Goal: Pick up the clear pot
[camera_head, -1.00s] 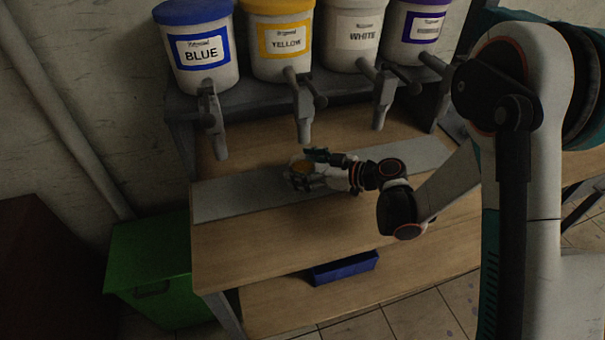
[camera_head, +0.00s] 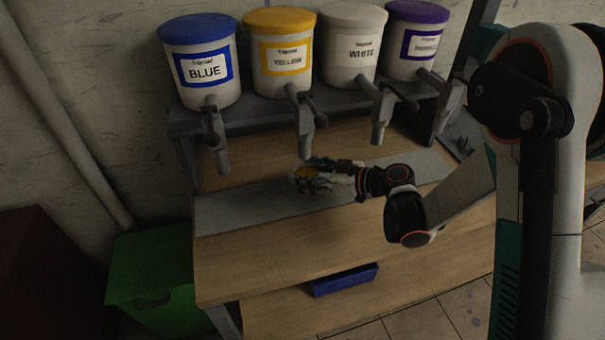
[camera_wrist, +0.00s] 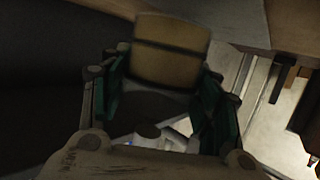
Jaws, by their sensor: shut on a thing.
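The pot (camera_head: 305,173), with a yellow-orange look, is in my gripper (camera_head: 318,176), at or just above the grey strip on the wooden bench; the gap is too small to tell. My gripper is shut on it, reaching in from the right. In the wrist view, the pot (camera_wrist: 170,50) shows as a yellowish body with a dark band, at the far end of the green finger pads of my gripper (camera_wrist: 163,85). The fingers and the dim light hide part of its wall in the head view.
Blue (camera_head: 205,85), yellow (camera_head: 280,75), white (camera_head: 350,65) and purple (camera_head: 418,58) lidded dispensers stand on a shelf, their taps hanging over the bench. The grey strip (camera_head: 245,205) is clear left of my gripper. A green bin (camera_head: 150,255) and blue tray (camera_head: 343,280) sit lower.

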